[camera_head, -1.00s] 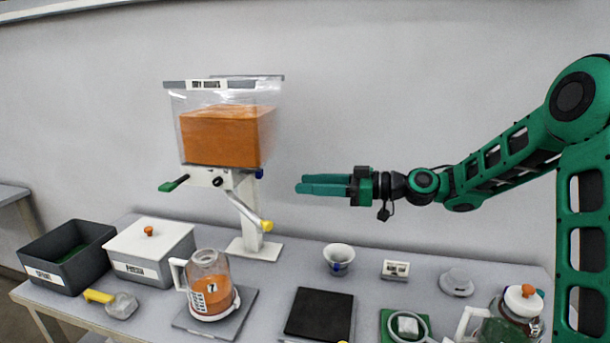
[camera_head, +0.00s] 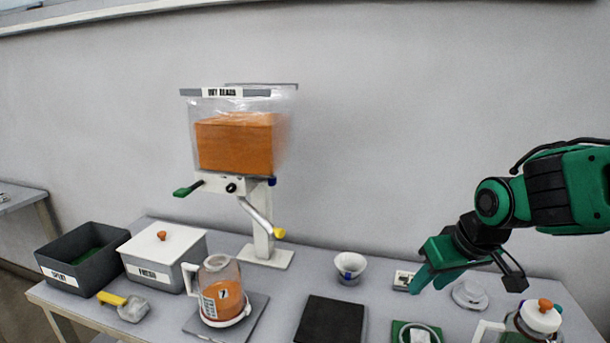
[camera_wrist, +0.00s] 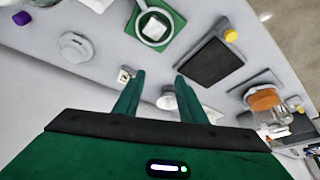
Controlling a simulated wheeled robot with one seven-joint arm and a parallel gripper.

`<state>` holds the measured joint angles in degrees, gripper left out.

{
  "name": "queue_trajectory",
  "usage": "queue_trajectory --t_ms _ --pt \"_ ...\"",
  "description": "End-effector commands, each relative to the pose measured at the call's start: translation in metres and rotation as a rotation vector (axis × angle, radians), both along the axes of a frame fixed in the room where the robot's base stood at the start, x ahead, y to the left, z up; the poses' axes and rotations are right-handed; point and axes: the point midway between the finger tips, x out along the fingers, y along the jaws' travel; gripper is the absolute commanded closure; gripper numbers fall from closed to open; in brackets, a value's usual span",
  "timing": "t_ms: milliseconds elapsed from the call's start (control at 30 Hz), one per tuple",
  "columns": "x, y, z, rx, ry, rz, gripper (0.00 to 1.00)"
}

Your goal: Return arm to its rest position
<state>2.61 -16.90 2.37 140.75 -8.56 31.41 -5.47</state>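My green gripper (camera_head: 432,279) hangs over the right part of the table, its fingers pointing down and to the left. In the wrist view its two fingers (camera_wrist: 159,90) stand apart with nothing held between them. In the head view it hangs in front of a small white card holder (camera_head: 403,280) and partly covers it. I cannot tell its exact height above the table. My arm reaches in from the right edge, folded in closer than the dispenser.
A dispenser with orange contents (camera_head: 236,142) stands at the back. A carafe (camera_head: 222,290), black pad (camera_head: 330,322), white cup (camera_head: 349,267), grey lid (camera_head: 469,294) and second carafe (camera_head: 533,322) are on the table. Bins (camera_head: 82,257) stand left. Air between dispenser and arm is free.

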Motion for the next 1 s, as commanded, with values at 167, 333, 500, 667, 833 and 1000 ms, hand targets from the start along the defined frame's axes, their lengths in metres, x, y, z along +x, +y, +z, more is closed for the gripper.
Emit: queue_trajectory --t_ms 167,333,500,667,833,1000 --pt "-0.032 -0.031 0.001 -0.030 0.022 -0.153 0.62" --pt "-0.061 -0.068 -0.003 -0.041 0.085 -0.288 0.62" --pt "-0.100 -0.105 -0.009 -0.035 0.184 -0.421 0.62" --pt "-0.146 -0.135 -0.014 -0.010 0.296 -0.566 0.62" --pt "-0.194 -0.152 -0.018 0.033 0.407 -0.698 0.62" --pt "-0.210 -0.156 -0.018 0.052 0.446 -0.742 0.62"
